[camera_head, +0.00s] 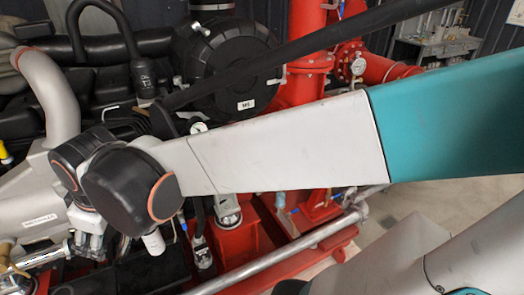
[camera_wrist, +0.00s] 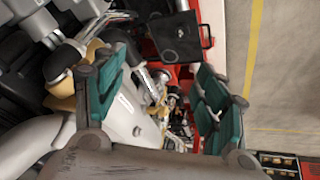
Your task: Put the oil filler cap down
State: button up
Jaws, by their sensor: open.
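In the wrist view my gripper (camera_wrist: 162,92) has its two teal-padded fingers spread wide apart. I see nothing held between the pads. Beyond the gap are a pale grey engine part (camera_wrist: 132,112) and small brass and metal fittings (camera_wrist: 172,100). I cannot pick out the oil filler cap for certain in either view. In the head view my arm crosses the picture, and its dark wrist joint is over the left side of the engine. The gripper cannot be made out there, and part of the engine is hidden behind the arm.
A round black housing (camera_head: 228,62) and red pipework (camera_head: 305,70) stand behind my arm. A metal rail (camera_head: 290,252) runs along the red frame below. In the wrist view a black box (camera_wrist: 176,38) lies beyond the fingers, with bare floor (camera_wrist: 285,70) at right.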

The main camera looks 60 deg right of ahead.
jog(key=s+d+m+t, duration=0.2)
jog(key=s+m, duration=0.3)
jog(key=s, duration=0.3)
jog(key=shift+d+r, duration=0.2)
jog(key=shift+r, duration=0.15)
jog(key=shift+s, duration=0.1)
dwell(0.8)
